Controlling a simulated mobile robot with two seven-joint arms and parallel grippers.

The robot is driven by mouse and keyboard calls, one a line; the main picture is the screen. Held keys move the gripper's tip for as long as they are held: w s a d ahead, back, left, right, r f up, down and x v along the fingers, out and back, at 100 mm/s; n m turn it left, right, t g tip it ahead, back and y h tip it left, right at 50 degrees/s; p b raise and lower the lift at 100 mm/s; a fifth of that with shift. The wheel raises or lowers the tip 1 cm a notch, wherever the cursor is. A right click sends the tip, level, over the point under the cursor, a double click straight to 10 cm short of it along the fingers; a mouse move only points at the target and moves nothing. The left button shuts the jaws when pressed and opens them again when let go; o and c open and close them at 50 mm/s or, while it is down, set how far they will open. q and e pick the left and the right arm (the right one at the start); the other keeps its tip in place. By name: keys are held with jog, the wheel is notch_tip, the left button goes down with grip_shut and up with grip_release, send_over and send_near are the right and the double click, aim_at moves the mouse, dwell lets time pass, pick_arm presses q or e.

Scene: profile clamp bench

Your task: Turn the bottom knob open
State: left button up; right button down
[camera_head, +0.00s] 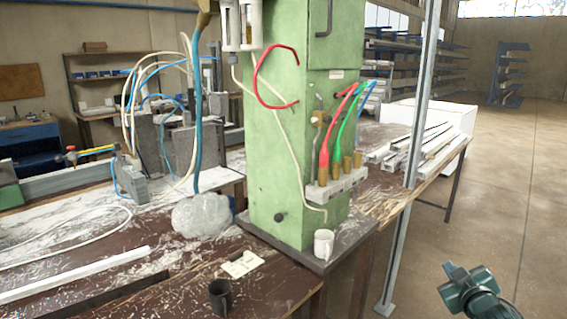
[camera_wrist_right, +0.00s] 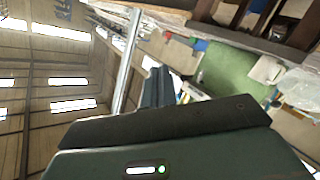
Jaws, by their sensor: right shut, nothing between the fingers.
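A green column (camera_head: 278,165) stands on a dark base plate at the bench corner. A small dark round knob (camera_head: 279,217) sits low on its front face. On its right side, a manifold block (camera_head: 337,186) carries several brass fittings with red, green and blue hoses. A brass fitting (camera_head: 322,118) sits above it; I cannot tell which part is the bottom knob. My right gripper (camera_head: 449,269) is low at the right, over the floor, apart from the column. It is shut and empty; its fingers (camera_wrist_right: 158,86) also show in the right wrist view. My left gripper is out of view.
A white mug (camera_head: 324,244) stands on the base plate and a dark cup (camera_head: 220,297) on the bench. A grey metal post (camera_head: 411,160) rises between the column and my right gripper. White profiles (camera_head: 420,148) lie on the bench behind. The floor at right is clear.

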jog(key=s+a+f+g+y, duration=0.3)
jog(key=s+a+f+y, duration=0.1)
jog(key=s+a+f, duration=1.15)
jog(key=s+a+f+m+g, duration=0.1)
jog(key=s+a, duration=0.4)
jog(key=s, duration=0.3)
jog(key=s+a+f+m+y, duration=0.1)
jog(key=s+a, duration=0.4)
jog(key=s, duration=0.3)
jog(key=shift+f+g, duration=0.15)
jog(key=shift+g, duration=0.25)
